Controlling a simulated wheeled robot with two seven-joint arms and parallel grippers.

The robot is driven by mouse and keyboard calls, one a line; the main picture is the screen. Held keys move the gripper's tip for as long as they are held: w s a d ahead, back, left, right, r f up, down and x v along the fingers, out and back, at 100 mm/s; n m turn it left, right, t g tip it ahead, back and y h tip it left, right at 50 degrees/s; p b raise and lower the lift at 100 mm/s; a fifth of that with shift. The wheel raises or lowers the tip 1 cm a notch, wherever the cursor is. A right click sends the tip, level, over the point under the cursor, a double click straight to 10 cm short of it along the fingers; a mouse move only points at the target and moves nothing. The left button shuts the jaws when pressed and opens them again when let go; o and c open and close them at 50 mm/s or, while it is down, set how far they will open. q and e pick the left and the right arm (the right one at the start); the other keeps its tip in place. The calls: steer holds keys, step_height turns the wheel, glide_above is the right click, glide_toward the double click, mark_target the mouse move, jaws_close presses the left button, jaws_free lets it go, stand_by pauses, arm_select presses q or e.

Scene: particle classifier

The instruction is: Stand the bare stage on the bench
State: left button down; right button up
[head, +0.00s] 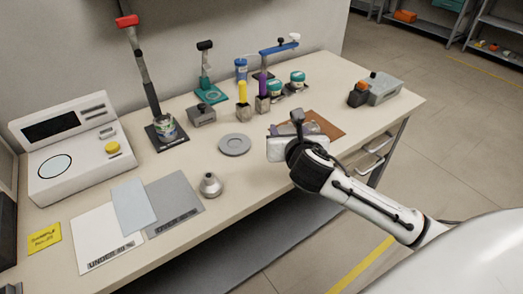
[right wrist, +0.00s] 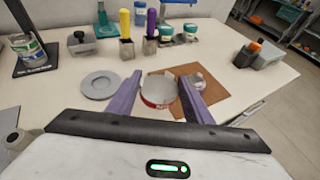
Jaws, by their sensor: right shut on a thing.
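My right gripper (head: 284,131) is over the right part of the bench (head: 345,85). In the right wrist view its purple fingers (right wrist: 161,79) are shut on a round, open-topped piece, which looks like the stage (right wrist: 160,93). It has a pale inside and a red band with a light mark. The piece sits level between the fingers, above or at the near edge of a brown mat (right wrist: 215,92). I cannot tell whether it touches the surface. In the head view my gripper hides it. My left gripper is not in view.
White (head: 95,240) and grey (head: 175,200) sheets lie front left. Yellow (head: 242,92) and purple-handled tools, jars and a grey box (head: 384,88) stand behind.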

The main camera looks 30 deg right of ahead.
mark_target(285, 166)
step_height(285, 166, down, 9)
steer(key=shift+b, duration=0.8)
steer(key=o, duration=1.1)
steer(key=shift+f, duration=0.1)
steer(key=shift+o, duration=0.2)
steer(key=shift+s+a+r, duration=0.15)
steer(key=shift+s+r, duration=0.05)
steer(key=shift+s, duration=0.05)
steer(key=p+v, duration=0.1)
steer(key=v, duration=1)
steer(key=shift+s+r, duration=0.2)
